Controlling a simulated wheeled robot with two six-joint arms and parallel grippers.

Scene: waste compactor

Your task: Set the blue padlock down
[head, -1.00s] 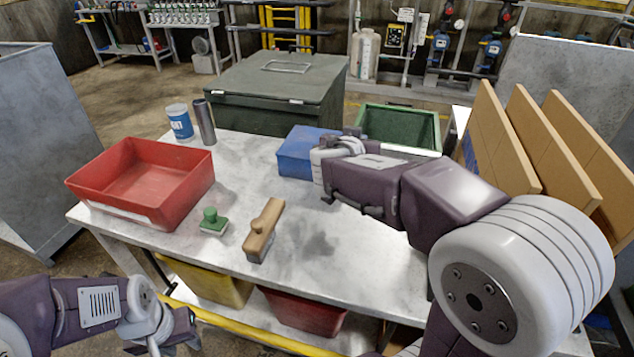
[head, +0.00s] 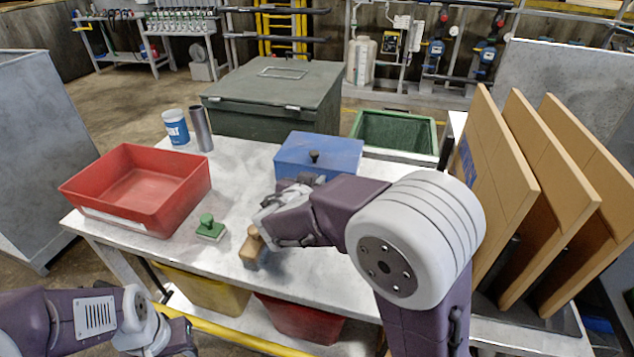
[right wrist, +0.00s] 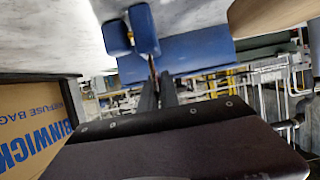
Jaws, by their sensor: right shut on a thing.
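My right gripper (head: 268,212) hangs over the table near the wooden-handled brush (head: 250,248) and partly covers it. In the right wrist view its dark fingers (right wrist: 157,88) are closed on the blue padlock (right wrist: 117,38), which shows as blue blocks beyond the fingertips. The pale tabletop lies behind it there. The padlock is hidden in the head view, and I cannot tell whether it touches the table. My left gripper (head: 180,338) is low at the left, in front of the table; its fingers do not show clearly.
A red tray (head: 135,190), a green-handled stamp (head: 209,228), a blue box (head: 318,155) with a black knob, a blue-labelled can (head: 176,128) and a grey cylinder (head: 201,129) stand on the table (head: 235,180). A green bin (head: 395,133) is behind; cardboard panels (head: 500,170) stand right.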

